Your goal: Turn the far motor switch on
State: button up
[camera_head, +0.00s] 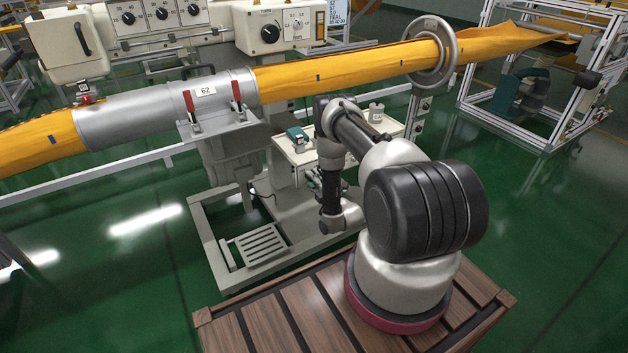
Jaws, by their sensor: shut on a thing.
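A grey control box (285,28) with a large black rotary knob (270,33) stands behind the tube, at the top middle. To its left, a wider panel (150,35) carries several black dials (162,13). I cannot tell which of these is the far motor switch, nor read any on or off position. My arm rises from its base on the wooden deck and folds down at the middle of the view, below the tube. My gripper's fingers cannot be made out behind the folded arm, so what they hold is hidden.
A yellow felt tube (350,63) runs across the view through a grey sleeve (130,108) and a metal ring (432,52). Two red-handled clamps (237,90) sit on the sleeve.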

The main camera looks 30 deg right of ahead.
jog(key=o, duration=1.1)
jog(key=shift+c, duration=0.2)
jog(key=s, duration=1.2)
jog(key=shift+d, duration=0.2)
